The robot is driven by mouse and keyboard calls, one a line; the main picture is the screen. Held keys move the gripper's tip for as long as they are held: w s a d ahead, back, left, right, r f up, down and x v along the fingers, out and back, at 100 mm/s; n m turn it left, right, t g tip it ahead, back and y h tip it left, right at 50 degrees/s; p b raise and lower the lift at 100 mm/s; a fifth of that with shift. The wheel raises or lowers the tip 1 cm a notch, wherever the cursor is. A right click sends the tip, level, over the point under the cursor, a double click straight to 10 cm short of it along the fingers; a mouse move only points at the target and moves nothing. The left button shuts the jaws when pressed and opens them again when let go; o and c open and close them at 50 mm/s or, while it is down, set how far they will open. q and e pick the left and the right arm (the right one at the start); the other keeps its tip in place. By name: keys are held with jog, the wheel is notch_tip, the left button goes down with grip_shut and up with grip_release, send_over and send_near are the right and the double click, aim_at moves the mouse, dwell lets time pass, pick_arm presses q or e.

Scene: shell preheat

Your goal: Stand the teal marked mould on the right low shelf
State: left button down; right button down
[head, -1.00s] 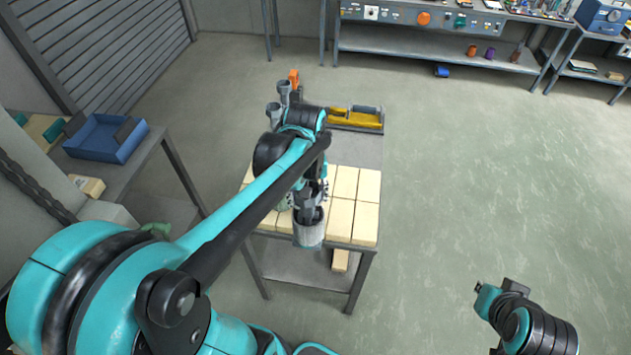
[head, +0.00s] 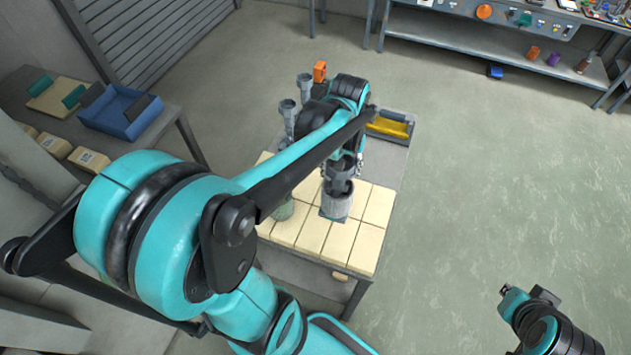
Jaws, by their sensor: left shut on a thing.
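My left gripper (head: 339,184) points down over the table and is shut on a grey cylindrical mould (head: 335,207). The mould is upright over the pale blocks; whether it touches them I cannot tell. No teal mark shows on it from here. A grey-green round thing (head: 283,209) stands on the blocks to its left, partly hidden by my left arm. A low shelf (head: 450,38) runs under the bench at the back right. Only part of my right arm shows at the bottom right; its fingers are not seen.
Pale blocks (head: 366,220) cover the table's near part. Behind them are a yellow-filled tray (head: 388,127), grey cups (head: 304,86) and an orange thing (head: 320,70). A blue bin (head: 120,112) is on the left bench. Orange and purple items (head: 553,60) stand on the low shelf.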

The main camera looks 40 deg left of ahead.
pick_arm(q)
jog(key=w+a+f, duration=0.1)
jog(key=a+f, duration=0.9)
jog(key=shift+a, duration=0.1)
jog(key=shift+f+b, duration=0.15)
jog(key=shift+b, duration=0.25)
jog(key=c, duration=0.6)
grip_release()
jog(key=shift+w, duration=0.1)
